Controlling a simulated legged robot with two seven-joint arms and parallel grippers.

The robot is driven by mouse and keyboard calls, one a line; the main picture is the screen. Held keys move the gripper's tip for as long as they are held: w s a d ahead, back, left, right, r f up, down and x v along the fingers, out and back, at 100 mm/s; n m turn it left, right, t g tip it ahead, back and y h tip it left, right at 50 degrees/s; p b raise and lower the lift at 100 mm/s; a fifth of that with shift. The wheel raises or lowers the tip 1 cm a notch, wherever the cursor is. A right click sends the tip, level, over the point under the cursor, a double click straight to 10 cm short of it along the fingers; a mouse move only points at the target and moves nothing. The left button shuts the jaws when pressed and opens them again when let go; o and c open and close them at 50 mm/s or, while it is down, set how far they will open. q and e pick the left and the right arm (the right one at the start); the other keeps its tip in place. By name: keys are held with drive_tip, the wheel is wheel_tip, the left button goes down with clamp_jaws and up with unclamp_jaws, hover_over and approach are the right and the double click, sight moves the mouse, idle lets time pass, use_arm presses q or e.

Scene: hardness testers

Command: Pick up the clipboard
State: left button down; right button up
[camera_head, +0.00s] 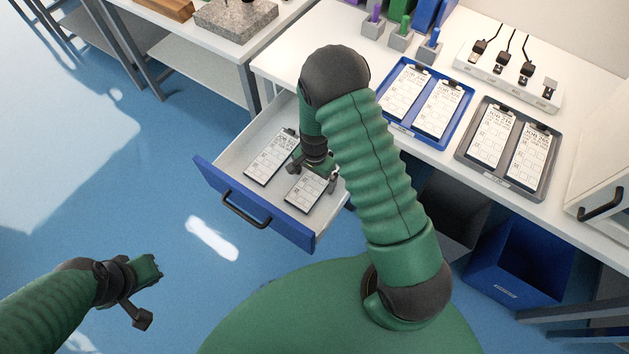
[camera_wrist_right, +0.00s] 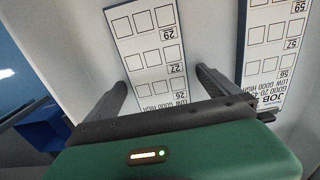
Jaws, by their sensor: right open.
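Two clipboards with white printed sheets lie in the open drawer (camera_head: 272,216). The left clipboard (camera_head: 268,160) is mostly clear to see; the right clipboard (camera_head: 303,194) is partly hidden under my right gripper (camera_head: 313,177). My right gripper is open and points down at the right clipboard. In the right wrist view one clipboard (camera_wrist_right: 147,45) lies between the spread fingers, and another (camera_wrist_right: 275,50) lies outside them to the right. I cannot tell whether the fingers touch it. My left gripper (camera_head: 148,292) is open and empty over the floor at lower left.
The drawer has a blue front with a black handle (camera_head: 245,210). On the white table, a blue tray (camera_head: 412,138) and a grey tray (camera_head: 528,187) each hold two clipboards. A power strip (camera_head: 510,75) stands behind them. A blue bin (camera_head: 515,270) is below the table.

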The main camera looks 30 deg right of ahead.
drive_tip(key=shift+r, duration=0.1)
drive_tip(key=c, duration=1.6)
